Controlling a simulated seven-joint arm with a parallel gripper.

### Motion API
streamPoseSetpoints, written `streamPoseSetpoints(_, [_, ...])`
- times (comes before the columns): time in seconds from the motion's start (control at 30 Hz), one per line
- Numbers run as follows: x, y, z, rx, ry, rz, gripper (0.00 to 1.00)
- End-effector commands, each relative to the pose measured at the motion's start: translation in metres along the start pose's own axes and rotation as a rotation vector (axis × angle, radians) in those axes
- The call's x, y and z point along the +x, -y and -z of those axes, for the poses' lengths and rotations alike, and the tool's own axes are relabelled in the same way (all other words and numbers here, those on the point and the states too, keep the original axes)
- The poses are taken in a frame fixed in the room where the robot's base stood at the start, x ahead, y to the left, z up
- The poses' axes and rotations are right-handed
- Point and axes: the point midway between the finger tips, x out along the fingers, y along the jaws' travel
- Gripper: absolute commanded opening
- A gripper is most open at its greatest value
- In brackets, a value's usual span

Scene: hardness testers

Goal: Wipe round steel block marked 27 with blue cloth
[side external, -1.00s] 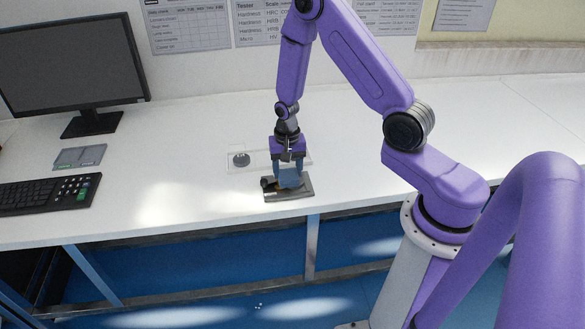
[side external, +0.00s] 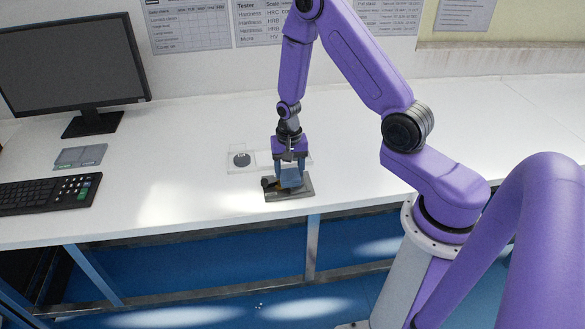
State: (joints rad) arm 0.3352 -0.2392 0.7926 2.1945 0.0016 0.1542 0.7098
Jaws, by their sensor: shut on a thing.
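A small round dark block (side external: 241,160) lies in the left part of a clear tray on the white table. Any marking on it is too small to read. My gripper (side external: 288,168) points down over a dark flat holder, just right of and in front of the round block. It is shut on a blue cloth (side external: 291,178), which hangs between the fingers just above or touching the holder; I cannot tell which.
The dark holder (side external: 302,191) sits near the table's front edge. The clear tray (side external: 233,170) is behind it. A keyboard (side external: 40,193), a grey folded item (side external: 80,157) and a monitor (side external: 70,65) stand at the left. The table at right is clear.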

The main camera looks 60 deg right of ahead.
Motion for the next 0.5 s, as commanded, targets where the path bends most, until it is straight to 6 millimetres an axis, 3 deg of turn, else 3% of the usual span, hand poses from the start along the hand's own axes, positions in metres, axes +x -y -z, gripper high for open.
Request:
streamPoseSetpoints(0.37, [0.0, -0.037, -0.001, 0.005, 0.002, -0.002, 0.3])
streamPoseSetpoints(0.47, [-0.009, -0.037, 0.0, 0.002, -0.003, 0.002, 0.3])
streamPoseSetpoints(0.5, [-0.02, -0.036, 0.001, 0.002, -0.006, 0.005, 0.3])
